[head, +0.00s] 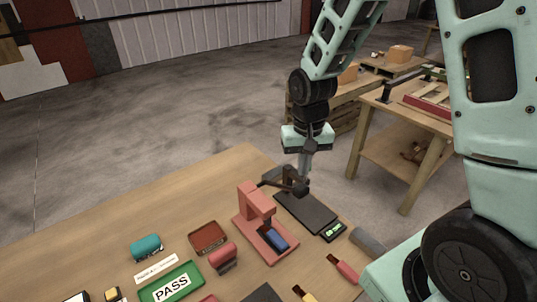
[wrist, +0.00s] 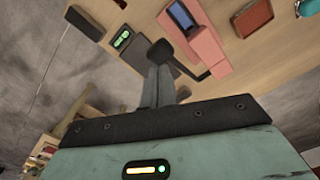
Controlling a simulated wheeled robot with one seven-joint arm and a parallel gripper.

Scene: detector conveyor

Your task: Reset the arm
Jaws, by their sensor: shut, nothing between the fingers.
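My gripper (head: 304,178) hangs down over the far right part of the table, its pale fingers closed together with nothing between them. The closed fingers also show in the wrist view (wrist: 160,80). At the fingertips is a dark arm (head: 280,185) with a round dark end, reaching out beside a red stand (head: 254,203). In the wrist view the dark arm (wrist: 190,65) has its round end overlapping the fingertips; I cannot tell whether they touch. A blue item (head: 273,238) lies on the red stand's base. A black slab (head: 308,212) with a green-lit display (head: 334,231) is just right of it.
Another wooden table (head: 390,150) stands behind. The table's far left is clear.

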